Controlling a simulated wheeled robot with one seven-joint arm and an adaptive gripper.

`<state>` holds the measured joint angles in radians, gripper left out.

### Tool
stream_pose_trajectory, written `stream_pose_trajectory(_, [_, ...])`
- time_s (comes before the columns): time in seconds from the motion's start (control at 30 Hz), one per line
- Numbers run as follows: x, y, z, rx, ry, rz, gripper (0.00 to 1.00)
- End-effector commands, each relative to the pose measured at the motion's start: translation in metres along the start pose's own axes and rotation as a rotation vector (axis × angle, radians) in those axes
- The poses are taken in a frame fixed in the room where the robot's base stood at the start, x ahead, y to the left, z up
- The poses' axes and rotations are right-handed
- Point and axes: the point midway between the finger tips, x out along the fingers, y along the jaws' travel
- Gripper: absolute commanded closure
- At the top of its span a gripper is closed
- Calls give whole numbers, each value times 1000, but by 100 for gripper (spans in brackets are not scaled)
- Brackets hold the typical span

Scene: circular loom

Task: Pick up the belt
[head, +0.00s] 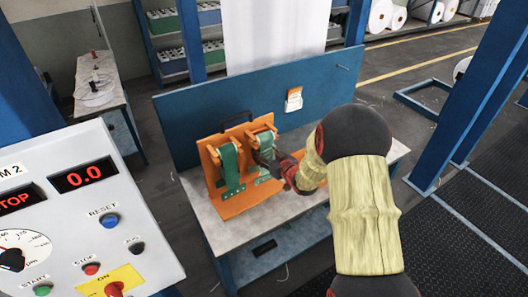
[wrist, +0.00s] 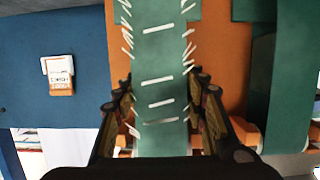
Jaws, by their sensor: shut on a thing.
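Two green belts hang on an orange rack (head: 240,203) on the workbench. My gripper (head: 270,160) is at the right belt (head: 265,139) in the head view and covers part of it. In the wrist view this belt (wrist: 158,60) has white dashes down its middle and frayed white threads along its edges. It runs between the two fingers of my gripper (wrist: 160,110), which is shut on it. The left belt (head: 229,165) hangs apart and shows at the right of the wrist view (wrist: 287,80).
A blue back panel (head: 190,127) with a pinned note (head: 294,100) stands behind the rack. A control box (head: 75,200) with displays and buttons fills the left front. A blue post (head: 480,105) stands at the right. The bench top (head: 203,212) left of the rack is clear.

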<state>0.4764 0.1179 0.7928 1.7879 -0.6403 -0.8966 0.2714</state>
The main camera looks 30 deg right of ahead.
Motion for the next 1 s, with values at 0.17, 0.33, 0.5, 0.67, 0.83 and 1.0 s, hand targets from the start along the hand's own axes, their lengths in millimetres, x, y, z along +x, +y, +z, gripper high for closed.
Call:
stream_pose_trajectory(0.17, [0, 0, 0, 0, 0, 0, 82])
stream_pose_trajectory(0.33, [0, 0, -1, -1, 1, 0, 91])
stream_pose_trajectory(0.5, [0, 0, -1, -1, 1, 0, 91])
stream_pose_trajectory(0.67, [-2, 0, -3, -1, 1, 0, 91])
stream_pose_trajectory(0.83, [-17, 0, 2, 0, 1, 0, 91])
stream_pose_trajectory(1.0, [-44, 1, 10, 1, 1, 2, 91])
